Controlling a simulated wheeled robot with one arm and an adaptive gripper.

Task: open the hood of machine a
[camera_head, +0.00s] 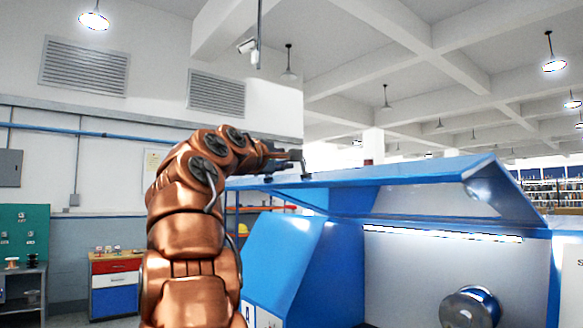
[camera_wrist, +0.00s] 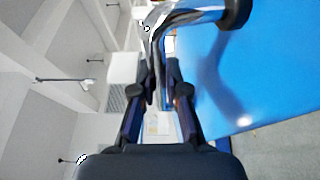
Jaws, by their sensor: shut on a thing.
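Machine A (camera_head: 290,260) is the blue cabinet in the head view, with part of a letter A label at its lower front. Its hood (camera_head: 400,172) is raised, its panel roughly level above the open interior. My gripper (camera_head: 285,155) is at the left end of the hood, at its handle (camera_head: 303,163). In the wrist view, my gripper's fingers (camera_wrist: 163,85) are shut on the curved metal handle (camera_wrist: 190,19), beside the blue hood surface (camera_wrist: 250,75). The exact contact is small and partly hidden by the fingers.
Inside the machine a light strip (camera_head: 440,234) and a round metal pulley (camera_head: 470,308) show. A drawer cabinet (camera_head: 115,285) and a green pegboard (camera_head: 25,232) stand at the left wall. The air above the hood is clear.

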